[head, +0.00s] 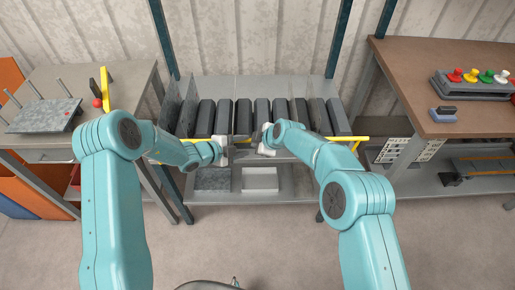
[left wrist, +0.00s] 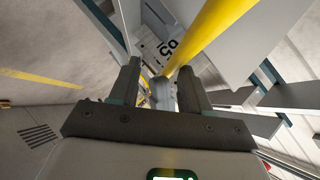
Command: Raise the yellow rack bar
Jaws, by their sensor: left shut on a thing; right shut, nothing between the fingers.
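The yellow rack bar (head: 345,138) runs across the front of a grey rack of dark slots. My arms and grippers hide much of it in the head view. In the left wrist view the yellow bar (left wrist: 210,32) comes down from the upper right to a grey piece between the fingers. My left gripper (head: 228,151) is at the rack's front, left of centre, shut on the bar; its fingers also show in the left wrist view (left wrist: 160,88). My right gripper (head: 262,150) is just to its right at the rack front, shut and empty; its fingertips are hard to make out.
The grey rack (head: 285,90) holds several dark upright blocks, with a lower shelf below. A grey bench (head: 110,78) stands left. A brown-topped bench (head: 410,60) with coloured knobs stands right. The floor in front is mostly clear.

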